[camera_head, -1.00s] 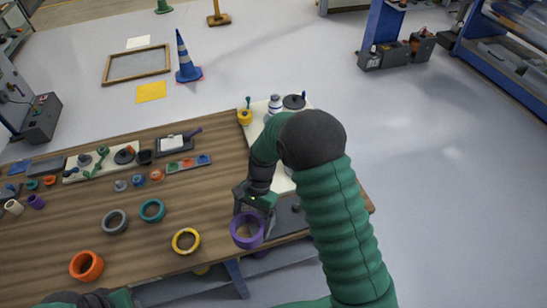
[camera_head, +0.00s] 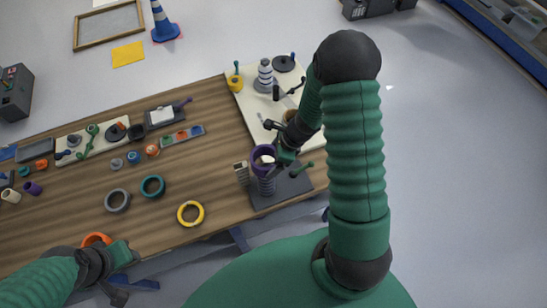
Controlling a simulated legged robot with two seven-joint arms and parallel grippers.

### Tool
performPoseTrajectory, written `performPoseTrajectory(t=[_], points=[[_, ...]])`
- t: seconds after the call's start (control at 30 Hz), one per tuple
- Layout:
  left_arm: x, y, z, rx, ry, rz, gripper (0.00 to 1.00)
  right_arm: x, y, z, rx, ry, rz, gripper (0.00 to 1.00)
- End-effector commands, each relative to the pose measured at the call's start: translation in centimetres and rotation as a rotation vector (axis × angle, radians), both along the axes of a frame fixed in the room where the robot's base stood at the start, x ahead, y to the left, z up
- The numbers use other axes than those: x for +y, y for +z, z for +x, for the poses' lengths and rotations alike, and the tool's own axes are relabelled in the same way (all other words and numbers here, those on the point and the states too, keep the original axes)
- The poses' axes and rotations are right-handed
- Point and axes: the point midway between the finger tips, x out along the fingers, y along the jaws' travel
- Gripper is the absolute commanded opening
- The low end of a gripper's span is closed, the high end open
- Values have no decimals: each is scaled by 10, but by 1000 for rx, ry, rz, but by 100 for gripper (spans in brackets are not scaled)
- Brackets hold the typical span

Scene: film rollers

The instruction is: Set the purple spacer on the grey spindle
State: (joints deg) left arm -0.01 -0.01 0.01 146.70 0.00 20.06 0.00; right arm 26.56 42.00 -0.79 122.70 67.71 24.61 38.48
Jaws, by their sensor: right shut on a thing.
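The purple spacer (camera_head: 256,153) is a thick ring in the camera_head view. My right gripper (camera_head: 277,156) is shut on its right side. The ring is at the upper end of the grey ribbed spindle (camera_head: 267,186), which stands upright on a dark base plate (camera_head: 287,190) at the table's right end. I cannot tell whether the ring is around the spindle's tip or just above it. My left gripper (camera_head: 117,288) is at the table's front edge, beside an orange ring (camera_head: 97,239); its jaw opening is unclear.
Behind, a pale board (camera_head: 250,105) holds a striped post (camera_head: 265,73) and a yellow cup (camera_head: 235,82). Yellow (camera_head: 190,213), teal (camera_head: 152,187) and grey (camera_head: 117,200) rings lie on the wooden table (camera_head: 215,160).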

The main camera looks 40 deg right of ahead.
Motion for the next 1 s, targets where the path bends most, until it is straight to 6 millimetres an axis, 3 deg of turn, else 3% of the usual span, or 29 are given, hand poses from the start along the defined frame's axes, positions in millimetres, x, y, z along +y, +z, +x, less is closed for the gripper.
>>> performPoseTrajectory(t=[1.0], points=[[0,-83,0,0,0,0,36,0,-90,0,-1,1,2,33]])
